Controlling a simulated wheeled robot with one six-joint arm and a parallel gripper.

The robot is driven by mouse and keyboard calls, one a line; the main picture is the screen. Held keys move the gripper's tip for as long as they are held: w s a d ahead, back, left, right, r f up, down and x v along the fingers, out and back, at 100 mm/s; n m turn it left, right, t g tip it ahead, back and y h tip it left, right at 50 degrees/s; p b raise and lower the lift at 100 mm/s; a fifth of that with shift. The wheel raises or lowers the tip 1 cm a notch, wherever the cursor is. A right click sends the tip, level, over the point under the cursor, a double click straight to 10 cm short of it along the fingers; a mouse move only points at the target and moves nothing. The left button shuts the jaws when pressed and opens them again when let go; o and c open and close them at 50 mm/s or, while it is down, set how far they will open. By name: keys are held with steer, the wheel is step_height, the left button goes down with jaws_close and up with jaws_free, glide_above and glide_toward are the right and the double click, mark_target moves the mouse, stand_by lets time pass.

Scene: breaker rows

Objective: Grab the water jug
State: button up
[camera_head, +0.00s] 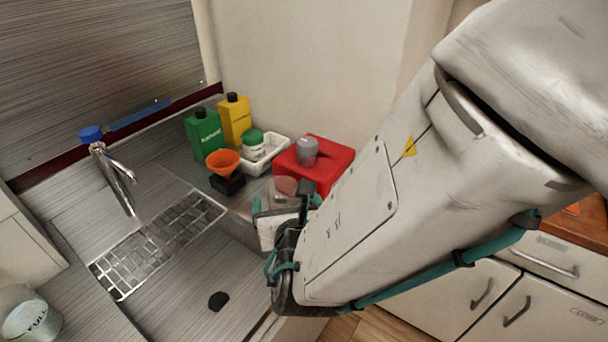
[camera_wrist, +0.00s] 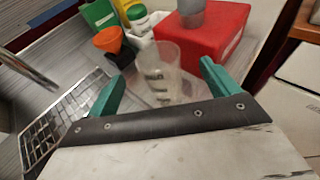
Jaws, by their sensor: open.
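A clear, see-through jug with dark markings (camera_wrist: 157,62) stands upright between and just beyond my fingertips in the wrist view. In the head view its reddish-looking top (camera_head: 286,185) shows, the lower part hidden by my gripper. My gripper (camera_head: 286,203) is open, its teal fingers apart on either side of the jug in the wrist view (camera_wrist: 160,80). I cannot tell whether a finger touches it. A second clear container with a pale label (camera_head: 32,318) is cut off at the lower left of the head view.
Behind the jug are a red box (camera_head: 325,160) with a grey cup (camera_head: 307,150), a white tray (camera_head: 270,160) with a green-lidded pot, an orange funnel (camera_head: 222,160), and green (camera_head: 205,135) and yellow (camera_head: 235,118) bottles. A sink tap (camera_head: 112,170) and rack (camera_head: 160,240) lie left.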

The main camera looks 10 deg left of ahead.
mark_target(281, 182)
steer(key=x, duration=0.7)
steer(key=shift+a, duration=0.1)
steer(key=c, duration=1.3)
